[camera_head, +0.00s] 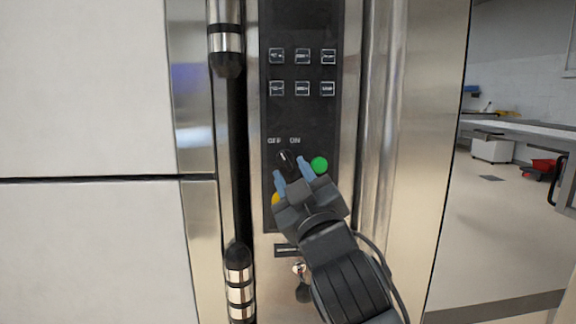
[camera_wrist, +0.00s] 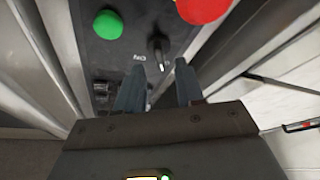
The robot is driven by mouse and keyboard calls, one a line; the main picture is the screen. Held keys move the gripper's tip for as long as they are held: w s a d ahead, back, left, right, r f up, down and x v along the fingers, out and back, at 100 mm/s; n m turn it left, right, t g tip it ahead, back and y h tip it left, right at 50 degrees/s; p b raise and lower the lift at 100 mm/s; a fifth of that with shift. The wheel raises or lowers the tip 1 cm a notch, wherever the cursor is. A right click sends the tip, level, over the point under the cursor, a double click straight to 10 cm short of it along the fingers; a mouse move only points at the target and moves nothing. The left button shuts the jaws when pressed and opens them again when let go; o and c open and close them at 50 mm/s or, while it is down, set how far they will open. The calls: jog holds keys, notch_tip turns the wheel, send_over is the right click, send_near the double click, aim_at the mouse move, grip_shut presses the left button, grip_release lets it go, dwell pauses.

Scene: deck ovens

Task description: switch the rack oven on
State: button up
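The rack oven's dark control panel (camera_head: 301,120) faces me in the head view. A black rotary knob (camera_head: 286,159) with a white mark sits low on it, under the OFF and ON labels. The mark appears to point up toward the OFF side. The knob also shows in the wrist view (camera_wrist: 158,47), just beyond my fingertips and roughly centred between them. My gripper (camera_head: 291,168) is open with its two bluish fingers apart, close to the knob; in the wrist view the gap (camera_wrist: 160,80) is empty. I cannot tell whether a finger touches the knob.
A green button (camera_head: 319,165) is right of the knob. A yellow part (camera_head: 276,199) is partly hidden by my gripper. A red button (camera_wrist: 203,8) shows in the wrist view. A vertical black door handle (camera_head: 238,160) stands left of the panel. Floor at right is open.

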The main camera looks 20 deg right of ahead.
aim_at(286, 162)
jog(key=shift+x, duration=1.55)
grip_shut()
